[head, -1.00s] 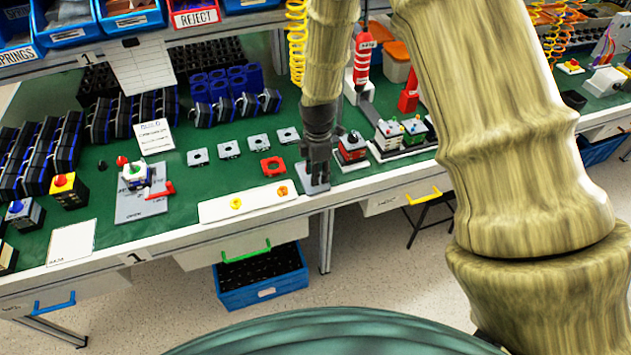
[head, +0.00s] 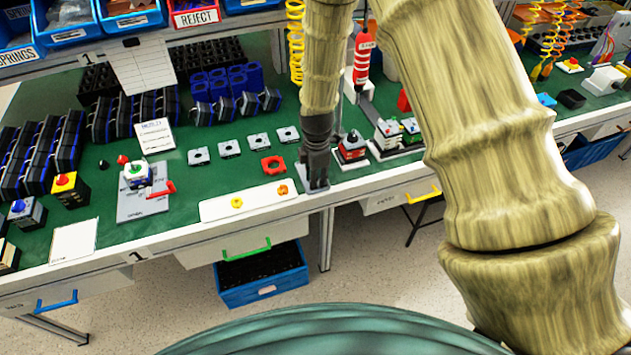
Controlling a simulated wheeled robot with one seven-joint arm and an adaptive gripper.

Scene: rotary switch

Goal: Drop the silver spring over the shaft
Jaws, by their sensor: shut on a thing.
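My gripper (head: 317,182) points down over the front edge of the green bench, just right of a white tray (head: 250,200). A small grey plate (head: 311,187) shows beneath its fingertips. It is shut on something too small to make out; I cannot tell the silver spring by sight. A switch assembly (head: 137,174) with a white body and green top stands on a grey fixture plate (head: 142,202) to the left, with a red clamp handle (head: 162,189). I cannot make out a bare shaft from here.
Square grey plates (head: 228,148) and a red one (head: 272,165) lie behind the tray. Stacked parts (head: 352,146) stand close right of my gripper. A white sheet (head: 74,241) lies at front left.

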